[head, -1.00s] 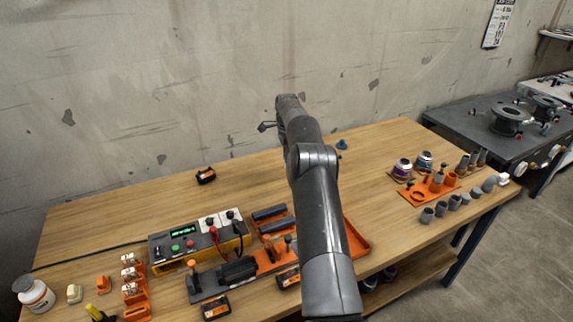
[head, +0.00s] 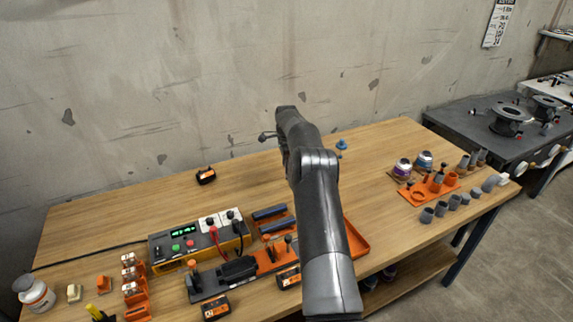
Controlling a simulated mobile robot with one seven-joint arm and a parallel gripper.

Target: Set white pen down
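My arm reaches away from me over the middle of the workbench (head: 120,205). My gripper (head: 268,136) is at its far end, mostly hidden behind my own arm links. Only a small dark part of it sticks out to the left, in front of the wall. I cannot see its fingertips or whether it holds anything. I cannot make out a white pen anywhere in the view.
A yellow-and-grey meter box (head: 190,240), an orange tray (head: 357,243) and a black-and-orange block (head: 205,176) are on the bench. Orange holders and grey pipe fittings (head: 441,209) stand at the right.

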